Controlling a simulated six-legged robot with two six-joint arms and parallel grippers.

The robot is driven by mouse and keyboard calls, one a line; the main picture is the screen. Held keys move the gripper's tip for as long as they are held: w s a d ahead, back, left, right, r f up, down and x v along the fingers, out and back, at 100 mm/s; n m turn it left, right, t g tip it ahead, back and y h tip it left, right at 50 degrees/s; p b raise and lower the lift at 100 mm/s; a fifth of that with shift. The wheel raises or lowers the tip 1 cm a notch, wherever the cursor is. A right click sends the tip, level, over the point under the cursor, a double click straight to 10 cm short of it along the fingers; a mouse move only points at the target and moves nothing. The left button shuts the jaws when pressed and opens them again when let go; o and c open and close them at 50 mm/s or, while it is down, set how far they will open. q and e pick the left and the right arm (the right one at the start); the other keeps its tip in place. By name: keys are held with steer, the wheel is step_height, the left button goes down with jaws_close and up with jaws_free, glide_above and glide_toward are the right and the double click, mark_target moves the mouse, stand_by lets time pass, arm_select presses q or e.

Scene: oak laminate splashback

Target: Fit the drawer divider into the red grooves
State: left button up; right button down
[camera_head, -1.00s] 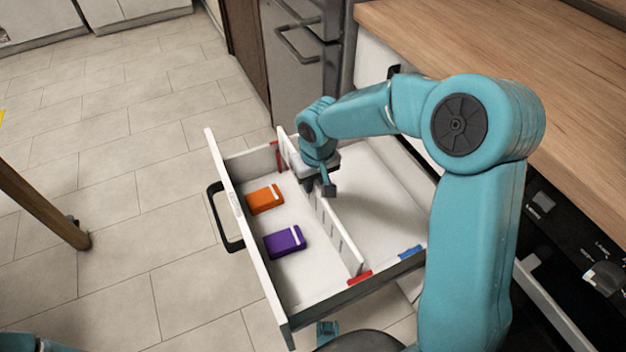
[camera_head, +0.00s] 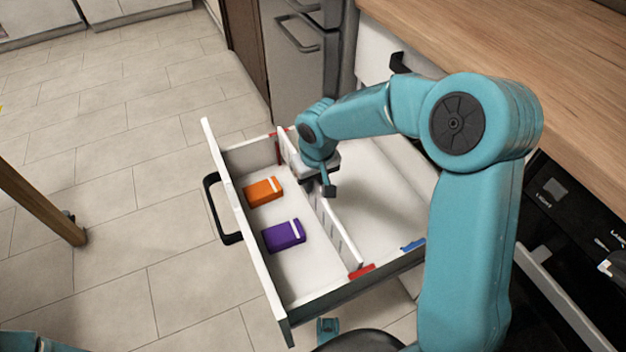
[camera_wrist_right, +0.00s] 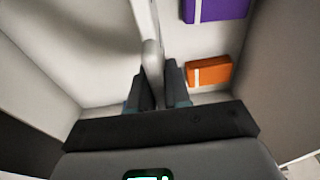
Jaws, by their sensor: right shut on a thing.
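The drawer divider (camera_head: 329,225) is a long white slotted panel standing upright across the open drawer (camera_head: 279,311) in the head view. Its near end is at the near red groove (camera_head: 361,271). Its far end is beside the far red groove (camera_head: 278,150). I cannot tell how deep either end sits. My right gripper (camera_head: 322,184) is shut on the divider, between its middle and far end. The wrist view shows the fingers (camera_wrist_right: 158,90) on either side of the divider (camera_wrist_right: 146,22). The fingertips are partly hidden in the head view.
An orange box (camera_head: 263,191) and a purple box (camera_head: 284,235) lie in the drawer's front compartment. A blue groove (camera_head: 412,245) marks the near wall behind the divider. The rear compartment looks empty. A wooden counter (camera_head: 500,50) is at the right.

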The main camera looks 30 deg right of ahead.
mark_target(313, 195)
steer(key=shift+f, duration=0.15)
stand_by(0.3)
steer(key=shift+f+b, duration=1.55)
steer(key=shift+f, duration=0.2)
steer(key=shift+f+b, duration=0.5)
steer(key=shift+f, duration=0.05)
steer(key=c, duration=1)
jaws_free()
steer(key=r+p, duration=0.2)
steer(key=r, duration=0.3)
steer(key=s+r+p, duration=0.1)
steer(key=r+p, duration=0.1)
steer(key=r, duration=0.3)
steer(key=s+r+p, duration=0.1)
steer(key=r+p, duration=0.1)
steer(key=r, duration=0.3)
steer(key=shift+s+a+r, duration=0.1)
steer(key=shift+s+r, duration=0.05)
steer(key=shift+r, duration=0.45)
steer(key=shift+s, duration=0.1)
